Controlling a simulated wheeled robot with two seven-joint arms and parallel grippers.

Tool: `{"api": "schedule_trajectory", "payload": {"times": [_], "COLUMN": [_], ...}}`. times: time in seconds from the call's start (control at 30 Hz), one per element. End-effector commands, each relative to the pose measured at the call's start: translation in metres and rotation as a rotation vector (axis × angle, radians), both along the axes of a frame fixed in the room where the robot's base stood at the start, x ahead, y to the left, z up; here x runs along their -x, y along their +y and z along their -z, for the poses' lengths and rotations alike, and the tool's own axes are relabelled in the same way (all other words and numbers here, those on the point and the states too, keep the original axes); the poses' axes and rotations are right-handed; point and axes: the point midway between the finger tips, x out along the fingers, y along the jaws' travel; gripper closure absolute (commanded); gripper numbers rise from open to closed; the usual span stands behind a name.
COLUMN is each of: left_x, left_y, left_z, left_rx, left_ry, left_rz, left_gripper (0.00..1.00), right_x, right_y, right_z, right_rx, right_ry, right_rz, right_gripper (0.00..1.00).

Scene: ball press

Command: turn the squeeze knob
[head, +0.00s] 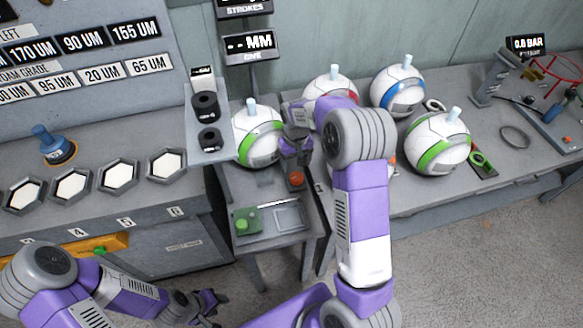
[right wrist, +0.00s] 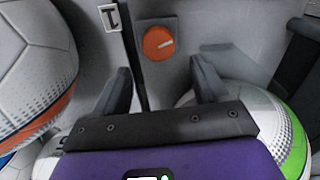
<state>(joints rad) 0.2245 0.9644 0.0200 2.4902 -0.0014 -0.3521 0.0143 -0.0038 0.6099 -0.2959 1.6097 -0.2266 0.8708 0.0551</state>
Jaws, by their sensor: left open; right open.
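The squeeze knob is a round orange-red knob (right wrist: 158,43) with a white line mark on its face. In the head view the orange-red knob (head: 296,180) sits on the grey press stand, just below my right gripper (head: 296,155). In the right wrist view my right gripper (right wrist: 162,85) is open. Its two dark fingers stand apart, with the knob showing beyond and between them, not touched. My left gripper (head: 204,304) is low at the bottom of the head view, open and away from the knob.
A green-patterned ball (head: 256,140) sits on the stand beside my right gripper. More balls, red (head: 325,84), blue (head: 398,90) and green (head: 438,142), are on the right bench. A panel with a green button (head: 243,224) lies below the knob. A bench with hexagonal pads (head: 118,174) is left.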

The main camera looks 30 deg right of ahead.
Motion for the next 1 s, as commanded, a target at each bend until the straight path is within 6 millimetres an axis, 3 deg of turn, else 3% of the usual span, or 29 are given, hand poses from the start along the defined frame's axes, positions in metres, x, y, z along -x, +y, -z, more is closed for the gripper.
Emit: {"api": "schedule_trajectory", "payload": {"times": [0.1, 0.3, 0.73, 1.0], "left_x": [0.001, 0.0, 0.0, 0.0], "left_y": [0.0, 0.0, 0.0, 0.0], "left_z": [0.008, 0.016, 0.018, 0.018], "left_rx": [0.0, 0.0, 0.0, 0.0], "left_ry": [0.001, 0.001, 0.001, 0.001], "left_rz": [-0.001, -0.001, 0.0, 0.0], "left_gripper": [0.57, 0.57, 0.57, 0.57], "right_x": [0.001, 0.001, 0.001, 0.001], "right_y": [0.0, 0.0, 0.0, 0.0], "right_z": [0.024, 0.052, 0.062, 0.062], "right_rx": [-0.001, -0.001, 0.0, 0.0], "right_ry": [0.005, 0.004, 0.002, 0.001], "right_rz": [0.0, 0.0, 0.0, 0.0], "right_gripper": [0.27, 0.27, 0.27, 0.69]}}
